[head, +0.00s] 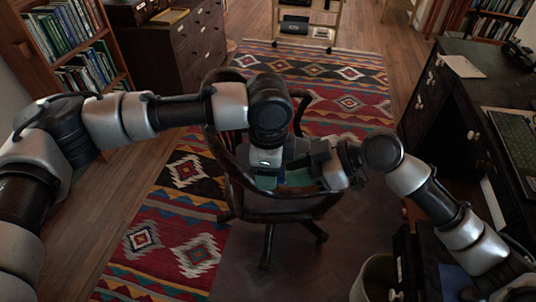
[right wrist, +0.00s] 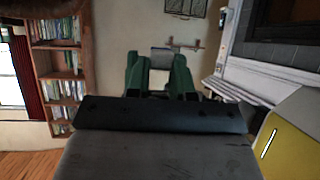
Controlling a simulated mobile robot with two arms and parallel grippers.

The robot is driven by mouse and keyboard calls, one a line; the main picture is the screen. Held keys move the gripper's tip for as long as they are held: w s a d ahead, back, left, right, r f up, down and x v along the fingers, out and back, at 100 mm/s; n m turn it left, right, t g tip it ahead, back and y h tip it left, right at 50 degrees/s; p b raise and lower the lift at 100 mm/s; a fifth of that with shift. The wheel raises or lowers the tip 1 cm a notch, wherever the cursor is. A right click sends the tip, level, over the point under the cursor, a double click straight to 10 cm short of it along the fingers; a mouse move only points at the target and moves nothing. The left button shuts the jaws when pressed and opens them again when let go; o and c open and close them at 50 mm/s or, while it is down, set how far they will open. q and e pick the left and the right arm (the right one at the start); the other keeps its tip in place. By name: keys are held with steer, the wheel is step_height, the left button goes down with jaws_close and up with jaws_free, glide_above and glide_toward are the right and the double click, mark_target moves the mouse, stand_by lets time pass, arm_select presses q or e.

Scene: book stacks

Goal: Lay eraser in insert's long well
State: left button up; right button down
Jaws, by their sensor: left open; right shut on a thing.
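My right gripper (right wrist: 160,75) shows in the right wrist view with two green fingers. In the head view my right gripper (head: 305,162) points left, above the chair, and the block cannot be made out there. My left gripper (head: 268,172) hangs down close beside it, and its fingers are mostly hidden. I cannot tell whether the two grippers touch. The insert and its long well cannot be made out in either view.
A bookcase (head: 75,45) and chest of drawers (head: 185,45) stand at the back left.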

arm_select(q)
steer(key=shift+f, duration=0.2)
steer(key=c, duration=1)
arm_select(e)
steer(key=c, duration=0.9)
jaws_free()
